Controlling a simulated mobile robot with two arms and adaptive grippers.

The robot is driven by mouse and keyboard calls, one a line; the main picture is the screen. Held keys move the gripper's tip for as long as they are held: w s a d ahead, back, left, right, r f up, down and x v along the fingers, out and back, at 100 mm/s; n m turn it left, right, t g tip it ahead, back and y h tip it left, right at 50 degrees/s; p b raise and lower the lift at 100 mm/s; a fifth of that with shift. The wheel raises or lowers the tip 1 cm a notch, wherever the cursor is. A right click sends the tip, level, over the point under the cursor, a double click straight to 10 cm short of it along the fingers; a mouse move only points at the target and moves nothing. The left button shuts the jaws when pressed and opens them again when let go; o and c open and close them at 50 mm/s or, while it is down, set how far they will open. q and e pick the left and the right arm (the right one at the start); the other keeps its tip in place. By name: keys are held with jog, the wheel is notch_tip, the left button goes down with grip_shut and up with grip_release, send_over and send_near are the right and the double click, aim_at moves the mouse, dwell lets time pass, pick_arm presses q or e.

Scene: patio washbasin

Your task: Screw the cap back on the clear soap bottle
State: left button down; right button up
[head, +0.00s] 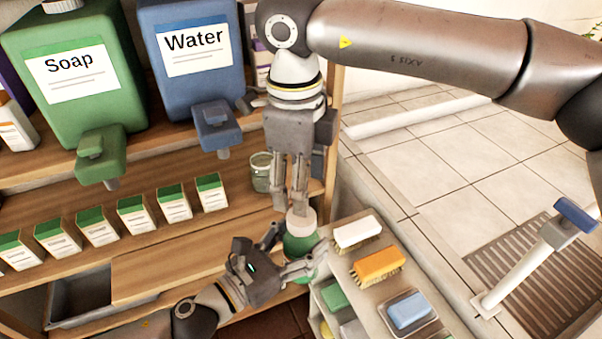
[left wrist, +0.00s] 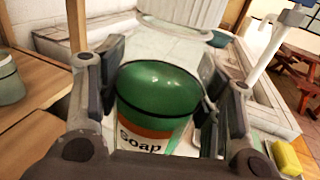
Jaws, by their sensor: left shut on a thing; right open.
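The soap bottle (head: 300,246) shows green with a pale top, upright between the fingers of my left gripper (head: 293,254), which is shut on it. In the left wrist view the bottle (left wrist: 158,88) shows green soap, a dark ring and a "Soap" label with an orange band. A pale, round cap-like top (head: 301,222) is at the bottle's upper end. My right gripper (head: 298,208) points straight down with its open fingertips at this pale top. Whether the fingers touch it, and how the cap sits on the neck, I cannot tell.
A small shelf unit to the right bears a white brush (head: 357,232), an orange brush (head: 378,264) and a blue soap bar (head: 409,311) in a dish. Wooden shelves at left hold a green Soap dispenser (head: 115,100), a blue Water dispenser (head: 205,85) and several cartons. A glass jar (head: 261,172) stands behind.

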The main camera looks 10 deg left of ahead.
jog(key=n, duration=0.7)
jog(key=shift+r, duration=0.25)
jog(key=n, duration=0.6)
jog(key=shift+r, duration=0.15)
send_over(301, 247)
jog(key=w, duration=0.3)
jog(key=shift+w+a+f, duration=0.1)
jog(key=shift+f, duration=1.9)
jog(key=shift+w+a+f, duration=0.1)
jog(key=shift+f, duration=1.9)
jog(key=shift+s, duration=0.1)
